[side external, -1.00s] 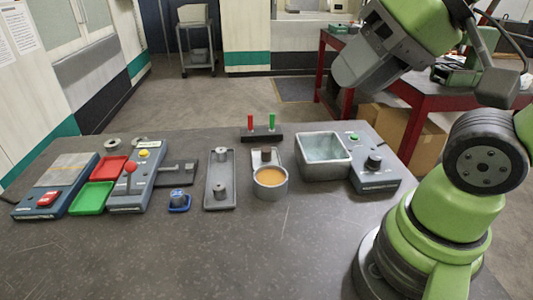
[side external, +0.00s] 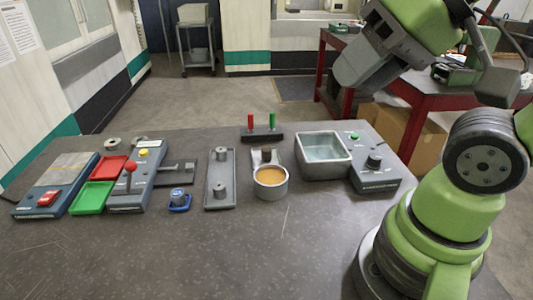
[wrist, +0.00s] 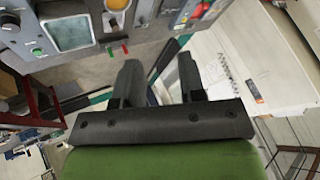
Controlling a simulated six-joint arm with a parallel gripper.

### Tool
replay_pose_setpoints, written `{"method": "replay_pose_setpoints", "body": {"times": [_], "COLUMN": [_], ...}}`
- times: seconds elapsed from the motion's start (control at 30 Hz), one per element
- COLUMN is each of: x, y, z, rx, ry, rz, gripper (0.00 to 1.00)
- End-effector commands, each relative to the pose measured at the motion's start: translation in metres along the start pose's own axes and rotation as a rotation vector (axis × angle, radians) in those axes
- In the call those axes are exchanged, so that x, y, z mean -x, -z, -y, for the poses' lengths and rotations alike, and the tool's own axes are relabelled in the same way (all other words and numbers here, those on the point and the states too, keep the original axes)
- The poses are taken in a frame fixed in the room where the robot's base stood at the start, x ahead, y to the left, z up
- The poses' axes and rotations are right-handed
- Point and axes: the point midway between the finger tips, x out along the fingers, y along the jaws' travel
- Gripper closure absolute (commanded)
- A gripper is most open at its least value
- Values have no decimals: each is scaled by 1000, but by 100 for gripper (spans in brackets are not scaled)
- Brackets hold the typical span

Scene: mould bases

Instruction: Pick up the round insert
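My gripper (side external: 358,66) hangs high at the upper right in the side view, well away from the parts on the table. In the wrist view my gripper (wrist: 158,64) has its two dark fingers spread apart with nothing between them. I cannot tell for certain which part is the round insert. A small grey round piece (side external: 178,194) stands in a blue base (side external: 180,207) left of centre. A grey ring (side external: 112,143) lies at the back left. A long grey tray (side external: 213,204) bears two round grey posts (side external: 219,188).
A cup with orange content (side external: 270,177) stands right of the tray. A metal basin (side external: 325,172) and a knob box (side external: 375,178) are at the right. A red-lever box (side external: 130,200), red and green trays (side external: 92,198) are at the left. The front table is clear.

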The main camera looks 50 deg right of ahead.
Motion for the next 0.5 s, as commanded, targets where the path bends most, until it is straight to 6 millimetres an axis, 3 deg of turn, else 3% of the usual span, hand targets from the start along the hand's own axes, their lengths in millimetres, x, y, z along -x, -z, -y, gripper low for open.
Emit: {"method": "replay_pose_setpoints", "body": {"times": [0.13,0.27,0.5], "x": [-4,-19,-81], "y": [8,34,98], "z": [-2,-9,-35], "rx": [-19,-76,-202], "ry": [-28,-120,-334], "rz": [7,22,31], "gripper": [63,63,63]}}
